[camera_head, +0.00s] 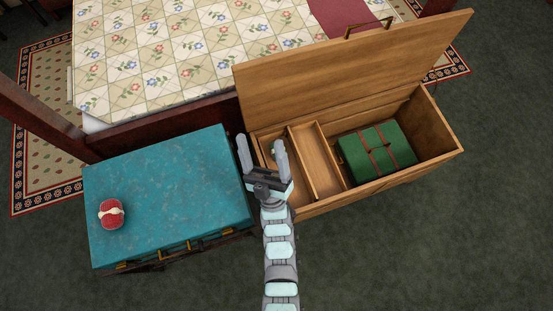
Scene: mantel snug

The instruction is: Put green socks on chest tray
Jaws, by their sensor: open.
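The wooden chest (437,118) stands open at the right. A wooden tray (325,172) with compartments sits in its left part. My gripper (259,142) is open over the tray's left end, with its fingers apart. A small dull greenish thing (270,147) shows between and behind the fingers, in or over the tray's left compartment. It is mostly hidden, and I cannot tell whether it is the green socks or whether the gripper touches it. The tray's right compartment looks empty. No other green socks show clearly.
A green bundle with brown straps (375,150) lies in the chest's right part. The raised lid (350,75) stands behind. A turquoise trunk (165,190) at the left bears a red roll with a cream band (111,213). A quilted bed (160,50) is behind.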

